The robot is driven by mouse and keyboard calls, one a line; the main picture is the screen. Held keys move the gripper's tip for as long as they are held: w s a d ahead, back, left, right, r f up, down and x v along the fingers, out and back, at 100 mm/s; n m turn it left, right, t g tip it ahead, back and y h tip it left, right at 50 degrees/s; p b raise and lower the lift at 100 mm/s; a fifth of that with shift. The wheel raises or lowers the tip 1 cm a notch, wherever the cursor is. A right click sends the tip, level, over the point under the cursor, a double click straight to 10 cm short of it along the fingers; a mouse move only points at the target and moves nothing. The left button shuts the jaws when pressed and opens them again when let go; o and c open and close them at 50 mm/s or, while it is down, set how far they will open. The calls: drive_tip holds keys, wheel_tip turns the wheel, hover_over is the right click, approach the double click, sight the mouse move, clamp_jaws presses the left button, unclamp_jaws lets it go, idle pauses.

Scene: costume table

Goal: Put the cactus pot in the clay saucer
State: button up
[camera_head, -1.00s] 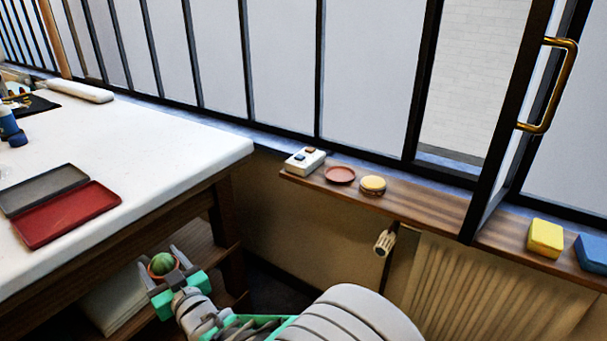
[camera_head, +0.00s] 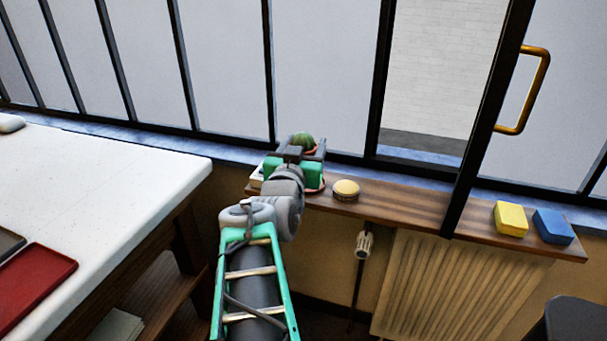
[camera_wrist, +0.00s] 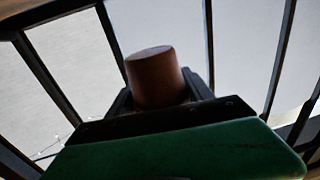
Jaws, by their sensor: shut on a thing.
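The cactus pot shows in the head view as a green round cactus (camera_head: 303,141) above my gripper (camera_head: 299,153). In the wrist view its brown clay pot (camera_wrist: 156,78) stands between the two dark fingers of my gripper (camera_wrist: 160,95), which is shut on it. The pot is held at the left part of the window shelf, in front of the window bars. The clay saucer (camera_head: 319,186) is mostly hidden behind my gripper; only a reddish edge shows at its right. I cannot tell the height of the pot over the saucer.
A pale switch box (camera_head: 256,178) is partly hidden left of my gripper. A round tan-topped tin (camera_head: 346,190) stands close at the right. Yellow (camera_head: 511,219) and blue (camera_head: 553,227) blocks lie further right on the wooden shelf (camera_head: 420,208). An open window frame with a brass handle (camera_head: 530,90) stands above it.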

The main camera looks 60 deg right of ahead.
drive_tip(key=w+d+f, duration=0.1)
drive_tip(key=d+f, duration=0.2)
drive_tip(key=d, duration=0.1)
drive_tip(key=w+d+f+b, duration=0.1)
drive_tip(key=d+f, duration=0.2)
drive_tip(key=d, duration=0.1)
drive_tip(key=w+d+f+b, duration=0.1)
drive_tip(key=w+d+f, duration=0.1)
drive_tip(key=d+f, duration=0.1)
drive_tip(key=shift+d+f, duration=0.15)
drive_tip(key=shift+d, duration=0.25)
drive_tip(key=shift+w+d+f+b, duration=0.15)
drive_tip(key=shift+f+b, duration=0.35)
drive_tip(key=shift+f, duration=0.35)
drive_tip(key=shift+s+d+f+b, duration=0.1)
drive_tip(key=shift+f+b, duration=0.4)
drive_tip(key=shift+f, duration=0.35)
